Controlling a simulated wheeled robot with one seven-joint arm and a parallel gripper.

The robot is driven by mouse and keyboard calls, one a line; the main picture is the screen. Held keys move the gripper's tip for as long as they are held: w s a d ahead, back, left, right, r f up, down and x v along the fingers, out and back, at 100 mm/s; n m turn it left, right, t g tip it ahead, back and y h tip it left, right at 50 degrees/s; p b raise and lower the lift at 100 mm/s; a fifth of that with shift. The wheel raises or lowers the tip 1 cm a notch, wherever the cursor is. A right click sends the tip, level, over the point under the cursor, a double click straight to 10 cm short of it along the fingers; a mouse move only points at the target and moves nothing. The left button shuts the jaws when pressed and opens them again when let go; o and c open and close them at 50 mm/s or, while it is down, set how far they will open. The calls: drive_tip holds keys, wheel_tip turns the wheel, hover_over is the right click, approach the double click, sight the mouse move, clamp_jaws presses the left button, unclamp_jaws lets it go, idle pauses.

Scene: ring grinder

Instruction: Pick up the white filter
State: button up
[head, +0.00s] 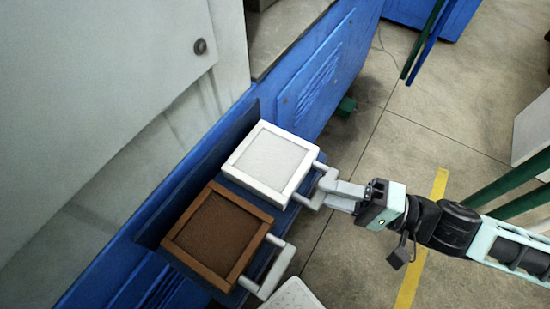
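The white filter (269,158), a square white frame with a pale mesh panel, sits on a blue ledge of the machine in the head view. Its handle is on the right side, facing my arm. My gripper (328,189) reaches in from the right, with its fingers at this handle. The fingers and handle overlap in the picture, so I cannot tell whether the fingers are closed on the handle. The filter appears to rest on the ledge.
A brown filter (217,235) with its own grey handle (278,268) sits beside the white one, nearer the bottom. A blue machine (325,72) and grey panel (110,95) stand behind. Green posts (510,185) are at the right. Concrete floor with a yellow line (408,285) lies below my arm.

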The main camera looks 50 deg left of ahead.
clamp_jaws()
drive_tip(key=shift+r, duration=0.1)
